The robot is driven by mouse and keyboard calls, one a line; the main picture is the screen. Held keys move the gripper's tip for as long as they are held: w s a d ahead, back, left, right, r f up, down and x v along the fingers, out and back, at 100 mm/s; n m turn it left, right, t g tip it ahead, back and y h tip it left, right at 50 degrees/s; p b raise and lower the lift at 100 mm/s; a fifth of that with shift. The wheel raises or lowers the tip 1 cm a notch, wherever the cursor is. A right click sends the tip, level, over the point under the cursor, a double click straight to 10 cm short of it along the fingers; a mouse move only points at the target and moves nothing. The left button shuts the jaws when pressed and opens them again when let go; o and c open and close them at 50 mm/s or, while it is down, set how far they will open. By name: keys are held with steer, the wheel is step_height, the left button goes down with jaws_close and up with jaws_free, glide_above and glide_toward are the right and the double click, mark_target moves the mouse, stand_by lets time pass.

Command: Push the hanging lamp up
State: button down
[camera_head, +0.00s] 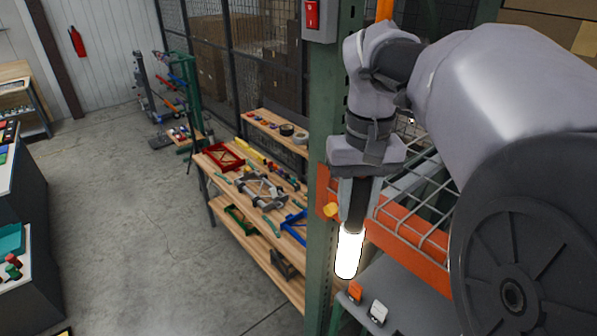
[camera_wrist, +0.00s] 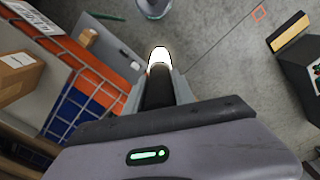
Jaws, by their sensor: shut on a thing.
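The hanging lamp (camera_head: 349,251) is a glowing white tube with a dark upper body, hanging close to upright beside the green post. My gripper (camera_head: 356,204) points down and is shut on the lamp's dark body, with the lit end sticking out below the fingers. In the wrist view the lit end (camera_wrist: 158,57) shows past the dark body, between the fingers of my gripper (camera_wrist: 160,88). The lamp's top is hidden by my gripper, and I cannot see what it hangs from.
A green post (camera_head: 322,190) with an orange shelf beam (camera_head: 412,240) and wire deck stands close by my gripper. A grey surface (camera_head: 405,290) with small orange and white items lies below. A wooden workbench (camera_head: 282,232) with tools is behind. Open floor (camera_head: 130,210) lies left.

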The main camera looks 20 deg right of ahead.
mark_target(361, 178)
steer(key=shift+r, duration=2.95)
steer(key=c, duration=1.1)
jaws_free()
steer(key=shift+c, duration=0.2)
steer(key=shift+o, duration=0.4)
